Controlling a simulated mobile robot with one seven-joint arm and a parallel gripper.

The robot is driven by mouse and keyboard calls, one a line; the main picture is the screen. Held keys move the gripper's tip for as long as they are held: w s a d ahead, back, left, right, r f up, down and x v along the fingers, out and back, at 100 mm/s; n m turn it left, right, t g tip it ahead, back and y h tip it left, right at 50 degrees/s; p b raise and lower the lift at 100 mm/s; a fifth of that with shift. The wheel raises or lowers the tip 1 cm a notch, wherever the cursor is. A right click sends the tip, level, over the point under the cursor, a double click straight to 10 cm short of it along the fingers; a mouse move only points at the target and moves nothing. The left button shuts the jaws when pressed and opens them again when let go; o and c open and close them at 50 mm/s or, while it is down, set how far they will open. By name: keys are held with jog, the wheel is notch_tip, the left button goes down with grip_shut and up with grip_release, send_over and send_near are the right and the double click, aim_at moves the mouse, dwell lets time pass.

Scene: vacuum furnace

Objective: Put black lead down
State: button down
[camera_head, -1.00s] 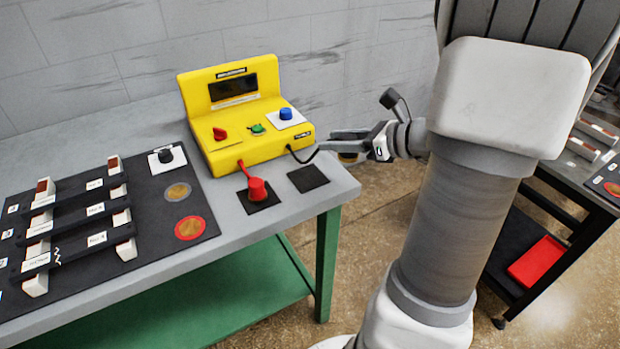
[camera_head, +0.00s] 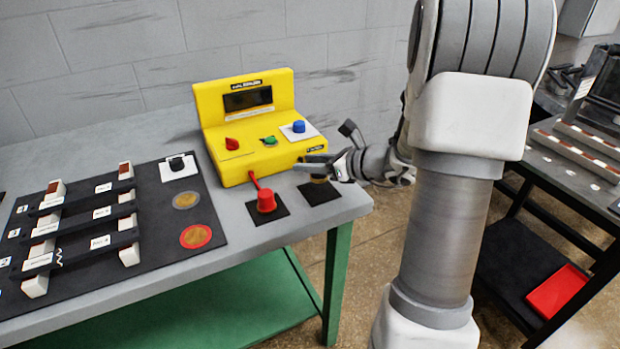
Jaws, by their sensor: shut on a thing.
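The yellow meter box (camera_head: 251,130) stands on the grey bench, with red, green and blue controls. My gripper (camera_head: 312,164) is shut on the black lead, just right of the box's front, above the black square pad (camera_head: 322,192) at the bench's right end. The lead is mostly hidden by the fingers; a small brownish part (camera_head: 320,179) shows just under them, close over the pad. Whether it touches the pad I cannot tell.
A dark mat (camera_head: 150,237) at left holds white-and-black bars, a black knob on a white card (camera_head: 178,166) and two round discs. The bench's right edge (camera_head: 362,205) is close to my gripper. A second table with a red tray (camera_head: 556,291) stands at right.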

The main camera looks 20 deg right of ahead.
aim_at(310, 186)
jog(key=shift+f+b, duration=0.5)
jog(key=shift+f, duration=1.35)
jog(key=shift+f, duration=0.15)
jog(key=shift+c, duration=2.2)
grip_release()
jog(key=shift+r, duration=0.2)
jog(key=p+v, duration=0.2)
jog(key=v, duration=1)
jog(key=shift+s+d+f, duration=0.1)
